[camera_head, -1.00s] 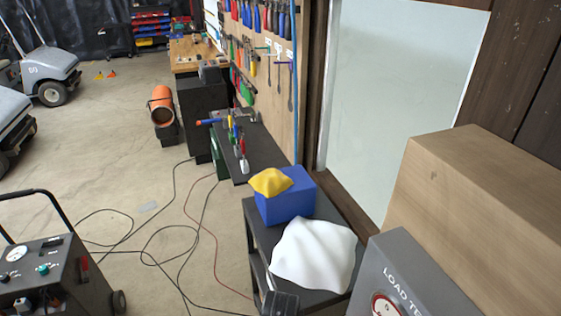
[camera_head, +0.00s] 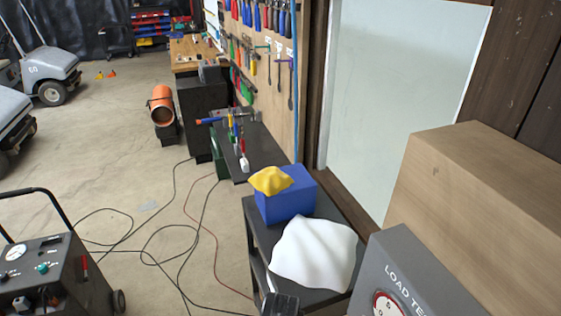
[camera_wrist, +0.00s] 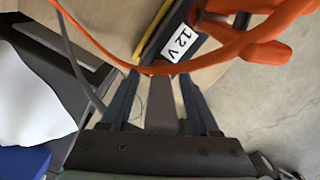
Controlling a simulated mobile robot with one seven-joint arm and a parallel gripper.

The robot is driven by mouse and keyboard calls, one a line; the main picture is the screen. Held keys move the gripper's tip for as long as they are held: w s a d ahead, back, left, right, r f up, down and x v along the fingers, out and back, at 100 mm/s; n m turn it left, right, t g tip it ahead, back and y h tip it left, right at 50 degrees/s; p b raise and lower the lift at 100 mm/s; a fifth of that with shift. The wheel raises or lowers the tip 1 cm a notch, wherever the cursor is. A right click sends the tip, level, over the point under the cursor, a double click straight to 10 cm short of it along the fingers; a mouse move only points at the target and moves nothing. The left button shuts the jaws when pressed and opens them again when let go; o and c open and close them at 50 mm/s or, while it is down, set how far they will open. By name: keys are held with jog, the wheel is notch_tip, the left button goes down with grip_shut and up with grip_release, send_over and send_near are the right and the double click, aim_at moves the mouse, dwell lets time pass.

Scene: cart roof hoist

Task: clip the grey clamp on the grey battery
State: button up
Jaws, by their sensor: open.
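In the wrist view my gripper (camera_wrist: 162,80) is open, with its two blue-grey fingers apart. A plain grey strip (camera_wrist: 162,105) shows between the fingers; I cannot tell whether it is part of the grey clamp. I cannot make out a grey battery or a whole grey clamp in either view.
In the head view a dark cart (camera_head: 262,232) bears a blue box (camera_head: 292,200), a yellow cloth (camera_head: 270,180) and a white cloth (camera_head: 313,252). A grey load tester (camera_head: 400,262) and large brown box (camera_head: 480,200) stand right. Cables (camera_head: 150,255) lie on the floor.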

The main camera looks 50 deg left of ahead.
jog(key=shift+r, duration=0.1)
notch_tip(320, 180, up, 13)
jog(key=shift+f+b, duration=0.1)
jog(key=shift+b, duration=0.45)
dwell(0.4)
